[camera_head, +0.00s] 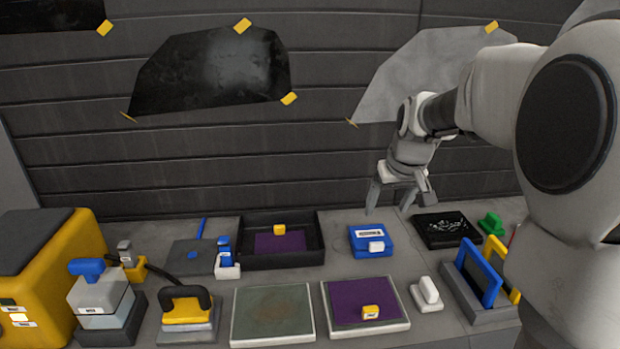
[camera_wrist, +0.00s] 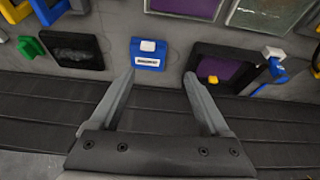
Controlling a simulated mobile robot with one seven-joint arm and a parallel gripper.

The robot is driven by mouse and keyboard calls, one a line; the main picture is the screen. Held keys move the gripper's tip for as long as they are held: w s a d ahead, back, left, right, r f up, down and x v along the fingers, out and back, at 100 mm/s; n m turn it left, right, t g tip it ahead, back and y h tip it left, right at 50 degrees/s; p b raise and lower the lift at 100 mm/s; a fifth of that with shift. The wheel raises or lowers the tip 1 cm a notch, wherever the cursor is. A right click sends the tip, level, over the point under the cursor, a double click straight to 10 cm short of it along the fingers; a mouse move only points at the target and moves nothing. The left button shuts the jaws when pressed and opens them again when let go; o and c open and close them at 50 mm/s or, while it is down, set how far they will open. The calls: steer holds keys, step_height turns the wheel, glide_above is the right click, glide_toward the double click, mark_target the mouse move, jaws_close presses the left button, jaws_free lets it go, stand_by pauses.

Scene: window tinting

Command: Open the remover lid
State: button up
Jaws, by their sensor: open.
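A blue box (camera_head: 370,240) with a white label and a white tab on its front sits at the back middle of the bench, and its lid looks shut. It also shows in the wrist view (camera_wrist: 148,62), just beyond my fingertips and a little left of centre. The label is too small to read, so I cannot tell for sure that this is the remover. My gripper (camera_head: 389,208) hangs above and behind the box, its fingers pointing down. In the wrist view my gripper (camera_wrist: 160,73) is open with nothing between the fingers, apart from the box.
A dark tray (camera_head: 255,262) with a purple sheet stands left of the box, and a black patterned pad (camera_head: 446,229) lies to its right. A purple panel (camera_head: 350,300) and a white block (camera_head: 427,294) lie in front. A slatted wall (camera_head: 330,170) rises behind.

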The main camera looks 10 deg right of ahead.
steer(key=w+d+f, duration=0.3)
steer(key=w, duration=0.1)
glide_toward(377, 243)
steer(key=x, duration=0.8)
steer(key=shift+w+f, duration=0.1)
steer(key=shift+f, duration=0.15)
jaws_close()
stand_by(1.2)
